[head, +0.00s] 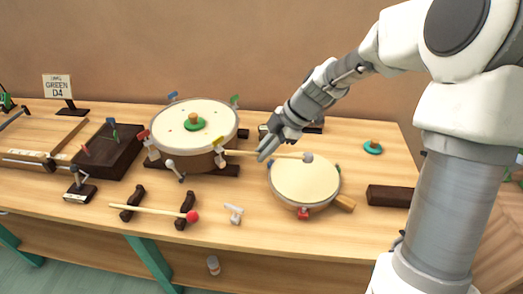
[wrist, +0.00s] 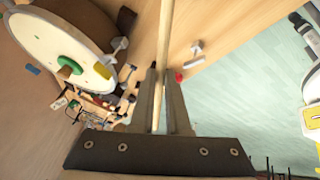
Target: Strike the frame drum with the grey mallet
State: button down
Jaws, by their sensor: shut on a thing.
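The frame drum (head: 303,184), a round pale skin with a short wooden handle, lies on the table right of centre in the head view. My gripper (head: 266,150) is shut on the wooden stick of the grey mallet (head: 308,158). In the head view the stick runs nearly level, and its grey head overlaps the drum's far edge; I cannot tell whether it touches. In the wrist view the stick (wrist: 165,35) passes between the fingers (wrist: 159,98) and out of the top of the picture. The grey head and the frame drum do not show there.
A large drum (head: 168,122) with a green knob stands left of my gripper, also in the wrist view (wrist: 40,38). A red-headed mallet (head: 192,216) lies across dark rests in front. A dark block (head: 388,196) sits to the right. Bare table lies at the front right.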

notch_tip(320, 180, down, 5)
jog(key=d+y+b, duration=0.1)
jog(key=y+b, duration=0.1)
jog(key=b, duration=0.2)
jog(key=shift+h, duration=0.3)
jog(key=r+p, duration=0.2)
jog(key=r, duration=0.1)
jog(key=r+p, duration=0.2)
jog(key=r, duration=0.2)
jog(key=shift+w+r, duration=0.2)
jog(key=shift+r, duration=0.05)
jog(key=shift+f, duration=0.15)
